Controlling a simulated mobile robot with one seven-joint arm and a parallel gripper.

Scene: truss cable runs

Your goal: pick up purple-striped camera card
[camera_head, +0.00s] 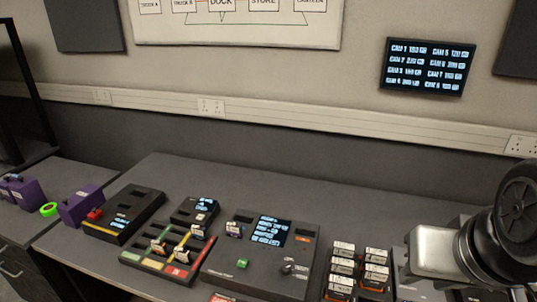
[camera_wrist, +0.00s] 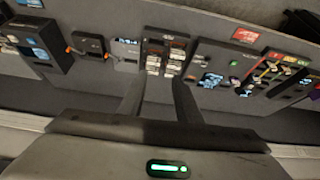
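A small white-labelled card (camera_head: 235,229) with a bluish-purple lower edge stands in the upper left of the dark console (camera_head: 222,262); its stripe is too small to be sure of. Several other white-labelled cards (camera_head: 343,248) stand in a black rack (camera_head: 358,268) to the right, with orange showing on some. A few more cards (camera_head: 181,256) sit in a tray with coloured lanes (camera_head: 143,260). In the wrist view my gripper (camera_wrist: 160,88) is open and empty, above the desk. The card rack (camera_wrist: 166,55) appears beyond its fingertips, apart from them. No purple stripe is clear there.
My arm fills the right edge of the head view. The desk's back strip (camera_head: 300,200) is clear. A wall screen (camera_head: 428,66) lists camera names and figures.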

